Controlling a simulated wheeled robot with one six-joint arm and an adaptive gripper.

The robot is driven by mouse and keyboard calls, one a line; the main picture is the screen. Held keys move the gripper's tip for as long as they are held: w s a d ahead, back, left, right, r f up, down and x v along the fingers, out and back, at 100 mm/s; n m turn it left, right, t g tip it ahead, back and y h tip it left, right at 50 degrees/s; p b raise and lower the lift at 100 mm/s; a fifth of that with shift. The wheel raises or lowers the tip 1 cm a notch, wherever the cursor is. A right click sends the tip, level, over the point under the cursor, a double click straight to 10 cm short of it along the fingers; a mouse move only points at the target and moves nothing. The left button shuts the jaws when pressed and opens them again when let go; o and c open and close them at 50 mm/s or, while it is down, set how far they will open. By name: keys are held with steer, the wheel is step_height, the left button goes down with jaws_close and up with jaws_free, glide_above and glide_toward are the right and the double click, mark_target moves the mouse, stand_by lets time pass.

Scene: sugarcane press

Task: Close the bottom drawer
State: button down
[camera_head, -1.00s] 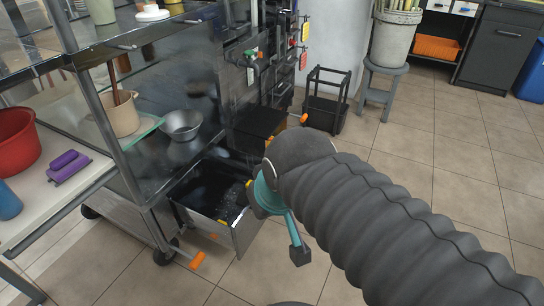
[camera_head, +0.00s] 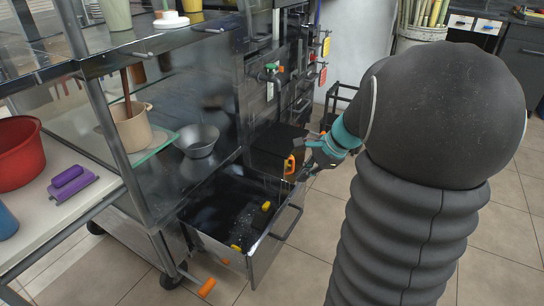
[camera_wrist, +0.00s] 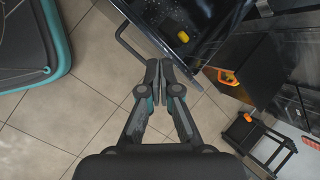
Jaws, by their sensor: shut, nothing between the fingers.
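The bottom drawer (camera_head: 252,262) of the metal press cabinet is pulled out, with a dark inside and a few small yellow pieces in it. Its bar handle (camera_head: 292,224) is on the front face at the right. In the wrist view the drawer (camera_wrist: 180,12) is at the top and its handle (camera_wrist: 124,38) is left of the fingertips. My gripper (camera_wrist: 159,66) is shut and empty, just outside the drawer near the handle side. In the head view my gripper (camera_head: 306,152) is beyond the drawer's far right corner; contact cannot be told.
A dark box with an orange part (camera_head: 289,165) is behind the drawer. A black stand (camera_head: 338,100) is further back. A shelf with a red bowl (camera_head: 18,155) is at left. Tiled floor is open in front of the drawer.

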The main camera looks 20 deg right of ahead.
mark_target(301, 189)
steer(key=w+d+f+m+t+y+b, duration=0.1)
steer(key=d+f+m, duration=0.4)
steer(key=d, duration=0.3)
steer(key=w+d+f+m+t, duration=0.2)
steer(key=d+f+m, duration=0.2)
steer(key=d+f, duration=0.3)
steer(key=shift+m, duration=0.4)
steer(key=x, duration=0.3)
steer(key=b+x, duration=0.1)
steer(key=x, duration=0.3)
steer(key=w+r+x, duration=0.1)
steer(key=x, duration=0.2)
steer(key=shift+w+a+f, duration=0.15)
steer(key=shift+w+a, duration=0.05)
steer(key=shift+w, duration=0.1)
steer(key=shift+w+a, duration=0.45)
steer(key=shift+w, duration=0.1)
